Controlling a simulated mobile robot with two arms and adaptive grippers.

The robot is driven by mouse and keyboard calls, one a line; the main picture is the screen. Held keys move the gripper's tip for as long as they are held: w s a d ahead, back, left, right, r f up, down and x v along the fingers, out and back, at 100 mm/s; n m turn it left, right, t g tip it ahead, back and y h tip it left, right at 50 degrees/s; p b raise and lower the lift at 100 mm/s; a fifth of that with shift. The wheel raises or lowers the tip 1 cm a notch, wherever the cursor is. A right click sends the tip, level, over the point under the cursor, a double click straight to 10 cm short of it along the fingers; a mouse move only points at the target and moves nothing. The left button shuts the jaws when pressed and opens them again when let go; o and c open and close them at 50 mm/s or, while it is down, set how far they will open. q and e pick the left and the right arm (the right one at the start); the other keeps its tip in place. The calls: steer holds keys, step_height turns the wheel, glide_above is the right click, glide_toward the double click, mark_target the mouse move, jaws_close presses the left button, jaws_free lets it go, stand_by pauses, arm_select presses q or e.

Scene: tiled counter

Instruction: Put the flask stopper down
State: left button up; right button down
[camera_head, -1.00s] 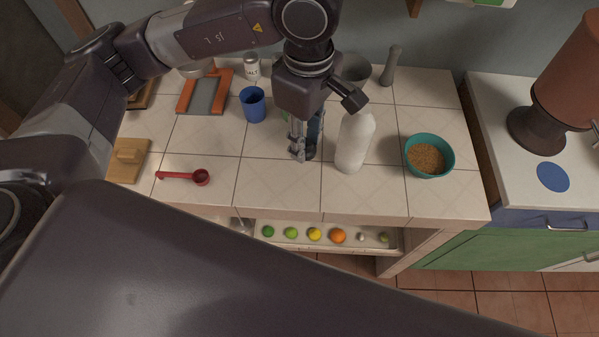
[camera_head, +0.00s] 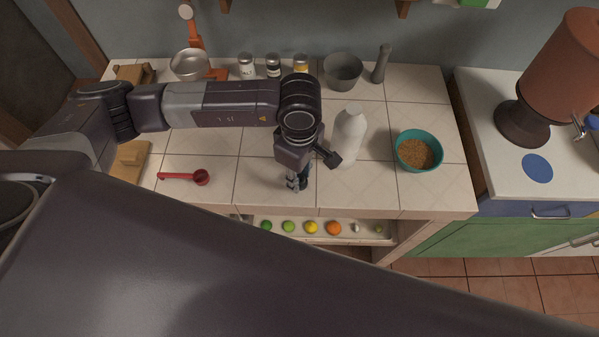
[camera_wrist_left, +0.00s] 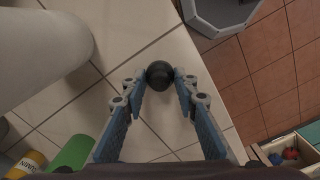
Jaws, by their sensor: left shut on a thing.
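My left gripper (camera_head: 297,184) is over the front part of the tiled counter, left of and in front of a white bottle (camera_head: 350,137). In the left wrist view the left gripper (camera_wrist_left: 160,78) has its fingertips shut on a small dark round thing, the stopper (camera_wrist_left: 159,73). Tiles and the counter's edge show below it. I cannot tell whether the stopper touches the counter. The white bottle also shows at the upper left of the wrist view (camera_wrist_left: 40,52). My right gripper is not in view.
A red scoop (camera_head: 200,177) lies to the left. A teal bowl of grain (camera_head: 437,163) stands to the right. A grey bowl (camera_head: 342,72) and several jars stand at the back. A green cylinder (camera_wrist_left: 72,153) shows in the wrist view. Tiles between scoop and gripper are clear.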

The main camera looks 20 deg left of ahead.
mark_target(300, 177)
arm_select(q)
steer(key=shift+f, duration=0.2)
steer(key=o, duration=0.8)
steer(key=shift+r, duration=0.1)
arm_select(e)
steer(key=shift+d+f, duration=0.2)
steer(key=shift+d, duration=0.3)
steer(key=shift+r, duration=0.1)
arm_select(q)
steer(key=shift+r, duration=0.25)
step_height(300, 177, up, 12)
steer(key=b, duration=0.4)
steer(key=shift+f, duration=0.1)
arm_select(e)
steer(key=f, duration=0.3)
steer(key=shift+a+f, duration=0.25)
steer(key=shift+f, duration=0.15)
